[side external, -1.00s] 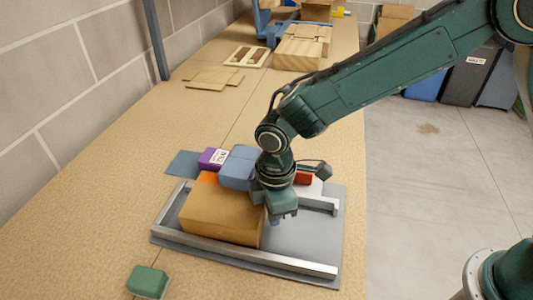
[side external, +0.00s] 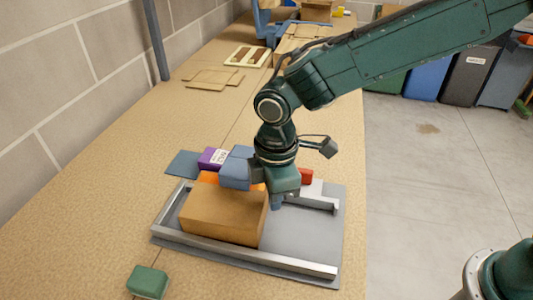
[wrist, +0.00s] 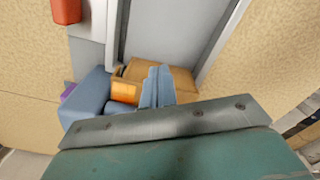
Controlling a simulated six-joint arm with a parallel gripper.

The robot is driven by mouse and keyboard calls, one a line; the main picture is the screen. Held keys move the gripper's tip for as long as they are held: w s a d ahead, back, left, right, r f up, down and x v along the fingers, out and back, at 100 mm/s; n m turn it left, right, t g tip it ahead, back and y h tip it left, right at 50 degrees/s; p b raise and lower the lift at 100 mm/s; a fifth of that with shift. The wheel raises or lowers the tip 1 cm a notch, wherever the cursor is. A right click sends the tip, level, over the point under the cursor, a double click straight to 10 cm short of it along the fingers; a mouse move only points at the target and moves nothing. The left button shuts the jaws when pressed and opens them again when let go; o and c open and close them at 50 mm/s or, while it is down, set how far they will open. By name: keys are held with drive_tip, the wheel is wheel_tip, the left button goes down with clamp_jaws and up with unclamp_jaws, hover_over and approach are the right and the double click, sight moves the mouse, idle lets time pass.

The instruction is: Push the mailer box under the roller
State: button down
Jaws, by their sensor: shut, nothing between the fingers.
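The brown mailer box (side external: 222,214) lies flat between two metal rails on a grey base plate (side external: 300,235). At its far end, an orange part (side external: 208,178) shows low beneath a blue block (side external: 237,168); this seems to be the roller, but its shape is mostly hidden. My gripper (side external: 278,204) is shut and empty, beside the box's far right corner; I cannot tell whether it touches. In the wrist view, my shut blue-grey fingers (wrist: 157,72) point over the box (wrist: 180,82), with the orange part (wrist: 125,91) and blue block (wrist: 90,98) at left.
A near-side metal rail (side external: 240,251) borders the box. A purple block (side external: 212,158) stands beside the blue block, and a red block (side external: 306,177) lies behind my gripper. A green block (side external: 148,281) sits at the front left. The plate right of the box is clear.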

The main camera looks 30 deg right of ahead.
wheel_tip(320, 180, up, 4)
drive_tip(key=shift+f, duration=0.1)
idle(0.5)
drive_tip(key=s+d+r+m+t, duration=0.1)
drive_tip(key=s+d+r+m, duration=0.25)
drive_tip(key=d+r, duration=0.35)
drive_tip(key=s+d+r+m+t, duration=0.15)
drive_tip(key=d+r+m, duration=0.25)
drive_tip(key=d, duration=0.5)
drive_tip(key=s+d+r+m+t, duration=0.1)
drive_tip(key=s+d+m+t, duration=0.2)
drive_tip(key=s+d+m, duration=0.4)
drive_tip(key=shift+s+d, duration=2.35)
drive_tip(key=shift+s, duration=0.95)
